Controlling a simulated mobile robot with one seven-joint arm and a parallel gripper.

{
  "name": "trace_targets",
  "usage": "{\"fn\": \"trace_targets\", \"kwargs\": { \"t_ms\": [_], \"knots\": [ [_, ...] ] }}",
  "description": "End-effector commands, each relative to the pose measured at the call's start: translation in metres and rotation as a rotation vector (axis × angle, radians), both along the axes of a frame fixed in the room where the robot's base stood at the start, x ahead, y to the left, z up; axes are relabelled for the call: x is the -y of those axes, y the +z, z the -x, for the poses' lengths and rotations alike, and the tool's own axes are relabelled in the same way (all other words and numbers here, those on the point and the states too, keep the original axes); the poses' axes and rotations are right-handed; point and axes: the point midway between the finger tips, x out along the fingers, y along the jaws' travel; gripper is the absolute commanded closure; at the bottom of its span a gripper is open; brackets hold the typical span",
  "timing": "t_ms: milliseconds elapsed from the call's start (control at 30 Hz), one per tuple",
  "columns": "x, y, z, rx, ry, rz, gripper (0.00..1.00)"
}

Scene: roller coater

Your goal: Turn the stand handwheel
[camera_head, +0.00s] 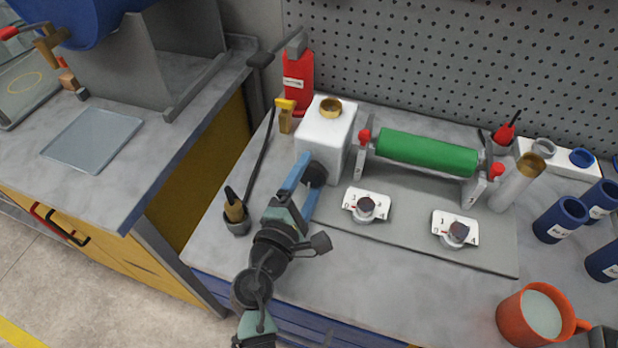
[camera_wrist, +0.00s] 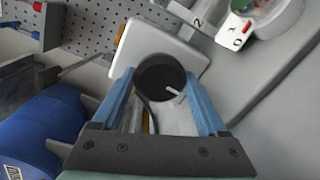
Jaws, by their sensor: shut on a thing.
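The stand handwheel (camera_head: 317,173) is a small dark round wheel on the front of a white box-shaped stand (camera_head: 325,138). In the wrist view the handwheel (camera_wrist: 158,74) is a black disc with a small pale pin on its face. My gripper (camera_head: 306,180) reaches it from the front with two blue fingers. In the wrist view my gripper (camera_wrist: 160,82) has one finger on each side of the wheel, shut on it. The fingers hide part of the wheel's rim.
Right of the stand, a green roller (camera_head: 427,152) sits above a grey plate with two dial knobs (camera_head: 366,207) (camera_head: 457,233). A red bottle (camera_head: 297,82) stands behind. Blue jars (camera_head: 560,220) and an orange mug (camera_head: 530,318) are at the right.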

Motion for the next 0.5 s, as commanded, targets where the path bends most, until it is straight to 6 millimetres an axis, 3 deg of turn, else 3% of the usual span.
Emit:
{"fn": "trace_targets", "kwargs": {
  "t_ms": [333, 367, 500],
  "knots": [
    [-0.0016, 0.0016, -0.0004, 0.003, 0.004, -0.001, 0.8],
    [-0.0016, 0.0016, -0.0004, 0.003, 0.004, -0.001, 0.21],
    [-0.0011, 0.0013, -0.0003, 0.002, 0.003, 0.0, 0.0]
  ]
}}
